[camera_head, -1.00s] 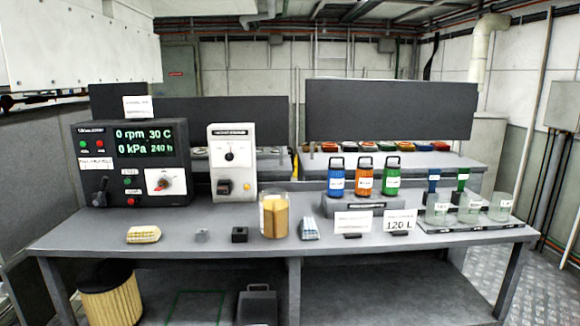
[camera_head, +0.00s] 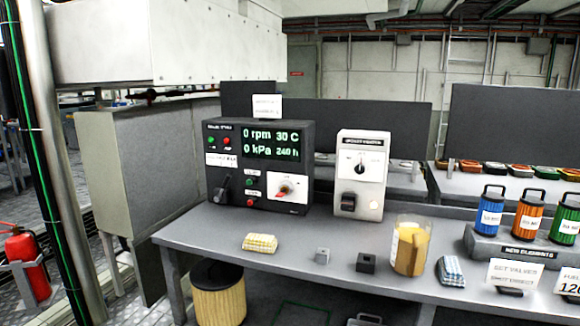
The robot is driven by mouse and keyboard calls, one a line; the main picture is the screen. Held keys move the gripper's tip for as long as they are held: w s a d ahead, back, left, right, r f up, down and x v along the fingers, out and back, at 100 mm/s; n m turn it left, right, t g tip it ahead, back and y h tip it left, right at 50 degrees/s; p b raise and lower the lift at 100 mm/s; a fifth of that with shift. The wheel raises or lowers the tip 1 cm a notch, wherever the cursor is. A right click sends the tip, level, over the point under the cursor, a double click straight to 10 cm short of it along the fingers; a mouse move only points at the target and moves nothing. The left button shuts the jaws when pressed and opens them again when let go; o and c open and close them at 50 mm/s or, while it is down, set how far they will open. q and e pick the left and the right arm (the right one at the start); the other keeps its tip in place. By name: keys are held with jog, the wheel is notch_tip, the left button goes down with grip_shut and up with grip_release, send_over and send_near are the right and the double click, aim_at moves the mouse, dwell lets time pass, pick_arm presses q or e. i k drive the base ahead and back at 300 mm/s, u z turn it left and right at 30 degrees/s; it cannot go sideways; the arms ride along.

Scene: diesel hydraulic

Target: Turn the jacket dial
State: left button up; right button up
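A white upright box (camera_head: 360,175) with a small label along its top stands on the bench, right of the black control panel. A round dial (camera_head: 360,168) with a dark pointer sits on its upper front; the label and scale are too small to read surely. Below the dial are a black switch (camera_head: 348,202) and a small pale, glowing lamp (camera_head: 374,205). Neither of my grippers shows.
On the grey bench (camera_head: 310,270) lie a yellow checked cloth (camera_head: 260,243), a small grey block (camera_head: 322,255), a black block (camera_head: 366,262), a jug of amber liquid (camera_head: 411,247) and a blue checked cloth (camera_head: 450,270). A red fire extinguisher (camera_head: 25,262) stands at far left.

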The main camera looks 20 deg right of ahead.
aim_at(360, 169)
jog(key=u, duration=0.2)
jog(key=i, duration=0.95)
jog(key=z, duration=0.35)
